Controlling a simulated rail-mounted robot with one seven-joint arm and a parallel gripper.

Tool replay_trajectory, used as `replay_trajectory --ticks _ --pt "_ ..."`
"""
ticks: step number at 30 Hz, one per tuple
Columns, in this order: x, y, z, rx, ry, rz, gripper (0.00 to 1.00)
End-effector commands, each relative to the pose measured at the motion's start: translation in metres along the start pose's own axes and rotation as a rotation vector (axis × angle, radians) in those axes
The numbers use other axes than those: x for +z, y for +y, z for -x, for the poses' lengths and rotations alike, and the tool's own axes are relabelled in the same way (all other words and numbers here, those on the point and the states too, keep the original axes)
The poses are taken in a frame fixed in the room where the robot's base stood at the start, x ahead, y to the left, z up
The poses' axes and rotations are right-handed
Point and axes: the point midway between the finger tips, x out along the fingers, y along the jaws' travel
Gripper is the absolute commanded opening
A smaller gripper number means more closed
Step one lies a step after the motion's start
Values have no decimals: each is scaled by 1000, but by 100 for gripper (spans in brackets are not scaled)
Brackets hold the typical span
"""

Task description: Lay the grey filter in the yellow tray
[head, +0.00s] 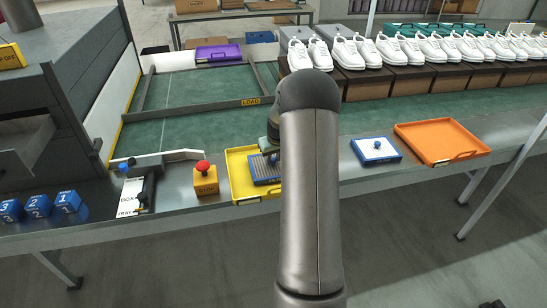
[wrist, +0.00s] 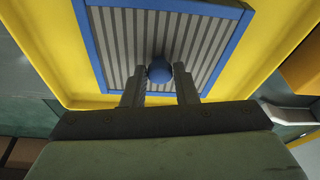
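The grey filter (wrist: 125,45) has grey pleats, a blue frame and a blue knob. In the wrist view it is above or in the yellow tray (wrist: 30,30), with yellow on several sides. The filter also shows in the head view (head: 266,180), over the right part of the yellow tray (head: 238,163). My gripper (wrist: 160,75) has its two fingers close on either side of the blue knob and appears shut on it. My arm hides part of the tray and filter in the head view. I cannot tell whether the filter touches the tray floor.
A stop button box (head: 205,180) stands just left of the yellow tray. A white pad with a blue frame (head: 376,149) and an orange tray (head: 441,141) lie to the right. Blue numbered blocks (head: 40,206) are at left. White shoes (head: 400,48) on boxes line the back.

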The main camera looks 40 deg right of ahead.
Motion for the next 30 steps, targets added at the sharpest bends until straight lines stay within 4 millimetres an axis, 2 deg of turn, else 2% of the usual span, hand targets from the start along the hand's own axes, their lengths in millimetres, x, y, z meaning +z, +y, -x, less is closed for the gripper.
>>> replay_trajectory --ticks 1,2,10,14,20,30 --pt "0 0 0 0 0 0 41" --pt "0 0 0 0 0 0 49" --pt "0 0 0 0 0 0 50" --pt "-1 0 8 1 3 0 50" --pt "-1 1 44 3 5 0 50" --pt "-1 0 128 2 4 0 50"
